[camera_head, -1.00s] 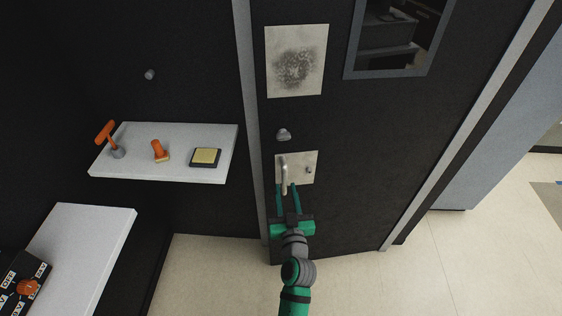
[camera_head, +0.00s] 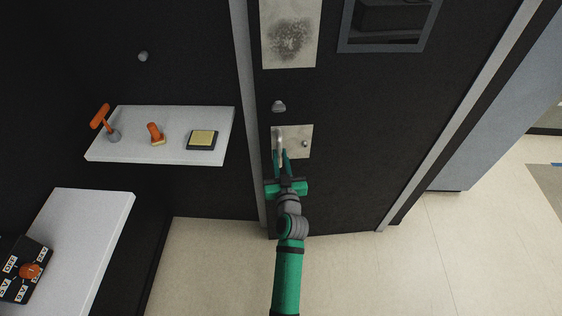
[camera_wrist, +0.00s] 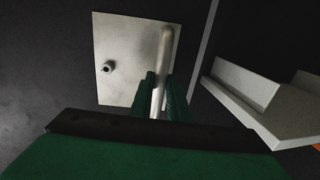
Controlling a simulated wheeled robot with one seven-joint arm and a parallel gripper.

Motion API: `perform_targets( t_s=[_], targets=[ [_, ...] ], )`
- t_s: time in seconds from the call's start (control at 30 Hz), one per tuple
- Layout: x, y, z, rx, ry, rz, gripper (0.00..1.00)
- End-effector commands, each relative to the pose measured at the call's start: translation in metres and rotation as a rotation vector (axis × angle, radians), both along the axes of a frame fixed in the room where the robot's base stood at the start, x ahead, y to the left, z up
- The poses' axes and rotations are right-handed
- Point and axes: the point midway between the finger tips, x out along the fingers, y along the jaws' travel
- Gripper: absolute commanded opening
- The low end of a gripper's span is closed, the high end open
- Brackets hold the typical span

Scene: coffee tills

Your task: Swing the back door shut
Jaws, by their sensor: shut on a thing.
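The black back door (camera_head: 345,150) stands upright in the head view, its dark window at the top right and a grey speckled panel on its upper left. A pale plate (camera_head: 302,138) on its left side carries a vertical metal handle (camera_head: 279,141). My gripper (camera_head: 281,158) is at the handle, shut on it. In the wrist view the handle (camera_wrist: 164,50) runs down between the green fingers (camera_wrist: 160,88), which hide its lower part. I cannot tell from these views whether the door is fully closed.
Left of the door, a white shelf (camera_head: 105,153) holds an orange-handled tool, an orange stamp and a yellow pad. A lower white counter (camera_head: 95,215) holds a black box with an orange knob. A round knob (camera_head: 279,106) sits above the handle. The beige floor (camera_head: 215,260) is clear.

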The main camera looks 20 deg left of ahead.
Motion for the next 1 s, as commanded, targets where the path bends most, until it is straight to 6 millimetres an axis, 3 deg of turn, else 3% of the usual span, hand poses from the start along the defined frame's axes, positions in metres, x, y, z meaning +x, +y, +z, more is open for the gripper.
perform_targets(
  t_s=[0.8, 0.83, 0.9, 1.0],
  targets=[
    [0.073, 0.024, 0.000, -0.002, -0.001, -0.016, 0.00],
    [0.074, 0.024, -0.001, -0.001, 0.000, -0.016, 0.18],
    [0.073, 0.024, -0.001, -0.001, 0.000, -0.016, 0.35],
    [0.072, 0.026, -0.001, -0.001, 0.000, -0.012, 0.37]
  ],
)
